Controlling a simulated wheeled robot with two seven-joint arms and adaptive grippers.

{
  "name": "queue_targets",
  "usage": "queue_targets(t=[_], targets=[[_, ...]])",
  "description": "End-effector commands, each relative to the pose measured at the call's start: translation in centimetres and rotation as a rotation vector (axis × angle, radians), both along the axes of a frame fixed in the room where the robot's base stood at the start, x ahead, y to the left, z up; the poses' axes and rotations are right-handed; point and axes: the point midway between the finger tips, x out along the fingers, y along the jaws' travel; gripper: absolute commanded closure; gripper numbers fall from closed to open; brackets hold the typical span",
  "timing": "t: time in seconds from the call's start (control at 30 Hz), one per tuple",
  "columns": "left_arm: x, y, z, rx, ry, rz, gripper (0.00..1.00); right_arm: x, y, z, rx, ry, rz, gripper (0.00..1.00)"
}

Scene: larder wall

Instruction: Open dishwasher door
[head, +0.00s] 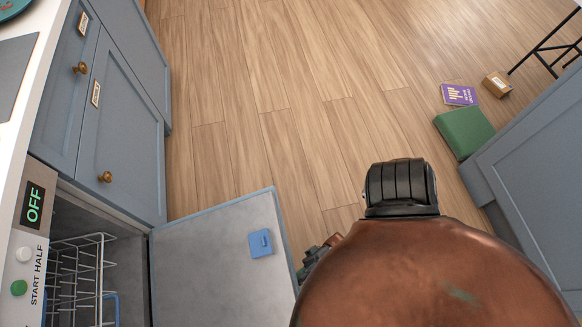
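The dishwasher stands at the lower left, with its control panel (21,250) reading OFF. Its door (200,262) stands wide open, swung out from the front. The grey inner face shows, with a blue dispenser (260,243). The near part of the door is cut off by the frame. My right arm, copper coloured, fills the lower right. A small dark part of what looks like my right gripper (314,262) shows beside the door's outer edge. The arm hides most of it, so its fingers and any contact are unclear. My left gripper is not in view.
A wire rack (80,270) sits inside the dishwasher. Blue-grey cabinets (122,140) line the left, with another cabinet (535,175) at right. A green box (465,132), a purple packet (459,94) and a small brown box (497,84) lie at right. The middle floor (270,100) is clear.

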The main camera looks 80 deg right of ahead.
Motion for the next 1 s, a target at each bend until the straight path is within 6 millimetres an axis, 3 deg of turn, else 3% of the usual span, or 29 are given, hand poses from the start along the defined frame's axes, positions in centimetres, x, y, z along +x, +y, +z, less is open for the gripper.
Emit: queue_targets(t=[0.47, 1.0], targets=[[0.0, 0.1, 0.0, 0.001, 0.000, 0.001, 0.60, -0.3, -0.4, -0.3, -0.001, -0.001, -0.001, 0.73], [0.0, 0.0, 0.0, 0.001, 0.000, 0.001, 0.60, -6.0, -6.4, -5.6, -0.001, 0.002, 0.000, 0.73]])
